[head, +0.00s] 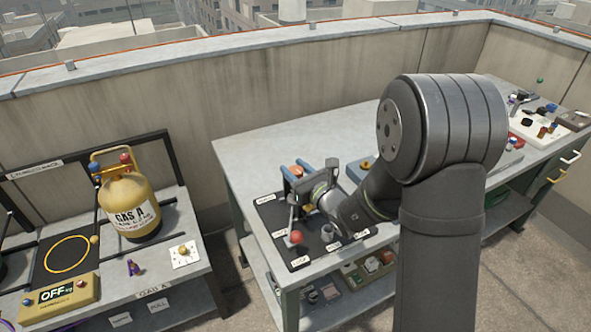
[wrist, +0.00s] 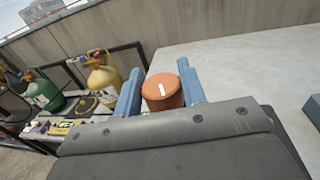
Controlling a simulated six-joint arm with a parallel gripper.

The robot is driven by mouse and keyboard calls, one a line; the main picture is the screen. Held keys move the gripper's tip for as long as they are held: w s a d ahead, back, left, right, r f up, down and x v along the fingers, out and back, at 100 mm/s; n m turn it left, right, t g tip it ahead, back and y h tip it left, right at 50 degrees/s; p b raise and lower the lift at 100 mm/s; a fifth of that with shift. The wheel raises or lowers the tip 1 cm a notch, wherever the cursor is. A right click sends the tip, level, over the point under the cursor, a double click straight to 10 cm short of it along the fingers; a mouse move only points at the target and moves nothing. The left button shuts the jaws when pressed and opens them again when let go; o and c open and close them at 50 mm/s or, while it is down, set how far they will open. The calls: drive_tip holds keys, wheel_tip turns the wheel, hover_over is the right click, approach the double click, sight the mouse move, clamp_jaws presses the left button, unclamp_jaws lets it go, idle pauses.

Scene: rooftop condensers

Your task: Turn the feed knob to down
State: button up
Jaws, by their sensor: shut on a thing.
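An orange-red round knob (wrist: 168,97) with a white mark on its top shows between my two blue fingers in the wrist view. The mark runs nearly up and down in that picture. In the head view the knob (head: 297,171) is small at the far end of a black panel (head: 277,222) on the grey bench. My gripper (head: 303,177) is shut on the knob, its blue fingers on either side; it also fills the front of the wrist view (wrist: 163,92). My wrist hides part of the panel. I cannot read whether this knob's label says feed.
A lever with a red ball (head: 296,237) and a dark knob (head: 327,232) stand on the near part of the panel, close to my wrist. A yellow gas cylinder (head: 128,205) stands on the left bench. The bench's back left (head: 262,150) is clear.

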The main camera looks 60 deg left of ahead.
drive_tip(key=shift+m+t, duration=0.5)
drive_tip(key=shift+t, duration=0.3)
drive_tip(key=o, duration=1)
drive_tip(key=d, duration=1.1)
drive_tip(key=w+d, duration=0.1)
drive_tip(key=d, duration=0.5)
drive_tip(key=shift+d, duration=0.2)
drive_tip(key=shift+c, duration=0.2)
